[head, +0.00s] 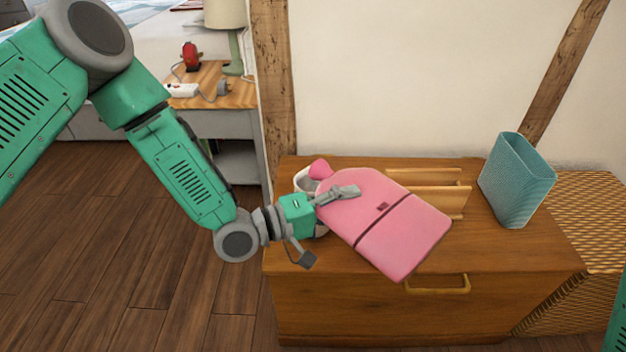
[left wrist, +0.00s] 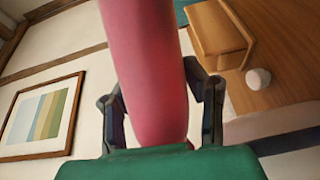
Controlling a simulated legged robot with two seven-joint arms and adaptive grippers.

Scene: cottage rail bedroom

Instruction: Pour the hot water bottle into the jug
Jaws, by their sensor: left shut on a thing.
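The pink hot water bottle (head: 408,237) is held by my left gripper (head: 345,192) above the wooden cabinet top. It is tilted, with its neck end (head: 320,169) toward the upper left and its wide base toward the lower right. A white vessel (head: 303,181), which looks like the jug, stands behind the neck end, mostly hidden by the bottle and gripper. I cannot tell whether the neck is over its opening. In the left wrist view, the bottle (left wrist: 148,75) fills the space between the two fingers. My right gripper is not in view.
A wooden rack (head: 430,177) stands behind the bottle on the cabinet (head: 350,305). A teal container (head: 517,180) stands at the cabinet's right. A woven basket (head: 590,215) is beyond the right edge. A nightstand with a lamp (head: 226,14) is at the back left.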

